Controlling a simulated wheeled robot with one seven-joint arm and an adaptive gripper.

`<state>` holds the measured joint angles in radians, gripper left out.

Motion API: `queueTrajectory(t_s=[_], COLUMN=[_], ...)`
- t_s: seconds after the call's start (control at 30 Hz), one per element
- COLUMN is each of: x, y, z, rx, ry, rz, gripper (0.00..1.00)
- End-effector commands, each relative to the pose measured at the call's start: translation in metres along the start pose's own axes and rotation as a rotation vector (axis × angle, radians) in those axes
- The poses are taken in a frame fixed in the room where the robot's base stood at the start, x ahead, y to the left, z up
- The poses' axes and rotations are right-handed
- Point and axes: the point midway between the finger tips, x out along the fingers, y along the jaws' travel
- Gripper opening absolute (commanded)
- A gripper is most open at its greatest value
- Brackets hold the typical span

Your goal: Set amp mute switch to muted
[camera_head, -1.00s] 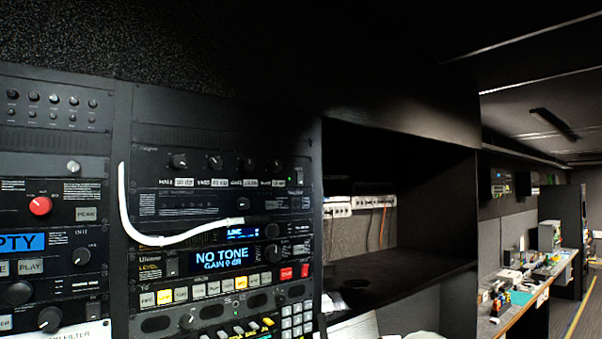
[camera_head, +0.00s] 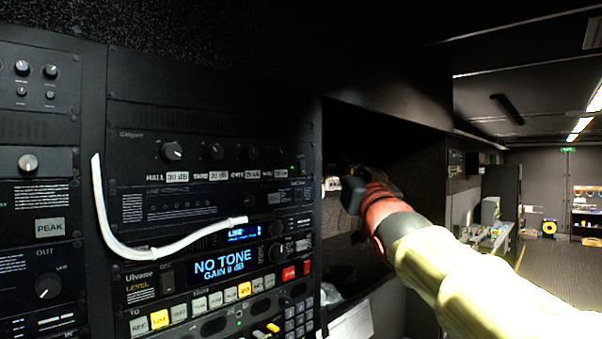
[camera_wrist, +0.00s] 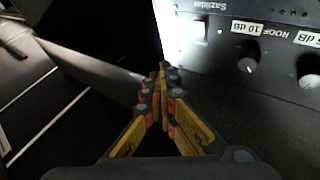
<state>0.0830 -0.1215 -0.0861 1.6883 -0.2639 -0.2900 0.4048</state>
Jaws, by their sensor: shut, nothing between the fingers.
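The black amp panel (camera_head: 215,158) with a row of knobs and dB labels sits in the upper rack. A small dark switch (camera_head: 301,163) with a green light beside it is at the panel's right end; its position is too small to tell. My gripper (camera_head: 355,190) is to the right of the rack, apart from the panel, its fingers dark and hard to make out. In the wrist view my gripper (camera_wrist: 162,72) is shut and empty, its yellow fingers together. A panel with knobs and a pale rectangular switch (camera_wrist: 199,31) lies beyond it, upper right.
A white cable (camera_head: 150,250) hangs in front of the rack. A dark open bay lies right of the rack. A bench (camera_head: 485,240) and open floor (camera_head: 560,270) are further right.

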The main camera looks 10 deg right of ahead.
Motion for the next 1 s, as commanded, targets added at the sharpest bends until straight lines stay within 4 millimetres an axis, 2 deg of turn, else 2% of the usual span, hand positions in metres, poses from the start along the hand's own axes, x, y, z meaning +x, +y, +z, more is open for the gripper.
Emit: queueTrajectory(t_s=[0.13,0.57,1.0], x=[0.000,0.003,0.041], y=[-0.004,-0.006,-0.034], z=[-0.008,-0.004,0.018], rx=[0.028,0.032,0.034], ry=[0.032,0.028,0.025], rz=[-0.015,-0.014,-0.015], gripper=[0.00,0.00,0.00])
